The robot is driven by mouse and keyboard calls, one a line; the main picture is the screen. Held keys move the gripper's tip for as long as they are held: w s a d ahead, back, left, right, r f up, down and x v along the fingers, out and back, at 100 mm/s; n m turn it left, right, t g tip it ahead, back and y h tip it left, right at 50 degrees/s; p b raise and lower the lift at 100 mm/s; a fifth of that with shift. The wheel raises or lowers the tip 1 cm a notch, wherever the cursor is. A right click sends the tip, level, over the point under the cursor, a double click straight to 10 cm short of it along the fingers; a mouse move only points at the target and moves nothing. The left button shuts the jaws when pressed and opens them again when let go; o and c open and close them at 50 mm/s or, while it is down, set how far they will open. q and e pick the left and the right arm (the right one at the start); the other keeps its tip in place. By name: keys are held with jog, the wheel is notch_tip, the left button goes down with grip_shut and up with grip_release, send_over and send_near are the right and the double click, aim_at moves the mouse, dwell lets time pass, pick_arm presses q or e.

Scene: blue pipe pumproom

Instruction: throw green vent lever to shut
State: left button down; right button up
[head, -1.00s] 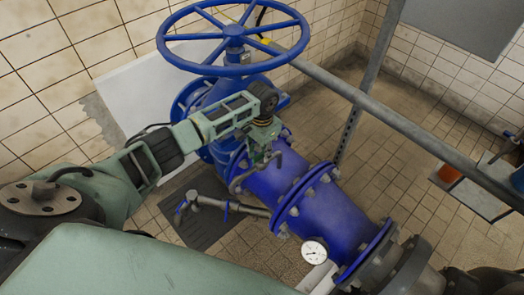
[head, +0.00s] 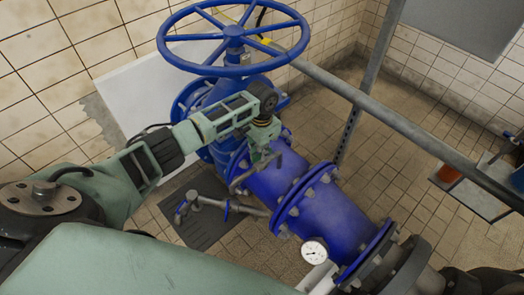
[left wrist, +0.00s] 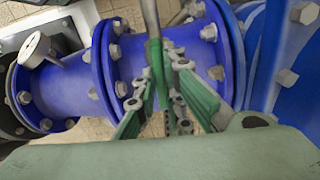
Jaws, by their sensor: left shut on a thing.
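The green vent lever (left wrist: 158,72) shows in the left wrist view as a narrow green grip on a grey rod, upright in the picture. It lies between the two fingers of my left gripper (left wrist: 160,108), which is shut on it. In the head view my left gripper (head: 258,168) is over the near side of the blue pipe, below the big handwheel. There the lever cannot be told apart from the fingers. My right gripper is in neither view.
The blue pipe (head: 327,213) has bolted flanges and a pressure gauge (head: 314,251). A blue handwheel (head: 233,42) stands above my left forearm. A grey side pipe (head: 225,205) sticks out left. A grey rail (head: 385,118) crosses behind.

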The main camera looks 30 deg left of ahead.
pick_arm(q)
jog(key=m, duration=0.4)
jog(key=shift+p, duration=0.3)
jog(key=m, duration=0.3)
jog(key=shift+w+m+g+h, duration=0.1)
jog(key=shift+m+g+h, duration=0.2)
jog(key=shift+m, duration=0.1)
jog(key=m+b, duration=0.2)
jog(key=m, duration=0.3)
jog(key=shift+w+m+g+b, duration=0.1)
jog(key=shift+m+g+b, duration=0.45)
jog(key=shift+m, duration=1.75)
jog(key=c, duration=1.8)
grip_release()
jog(key=shift+c, duration=0.2)
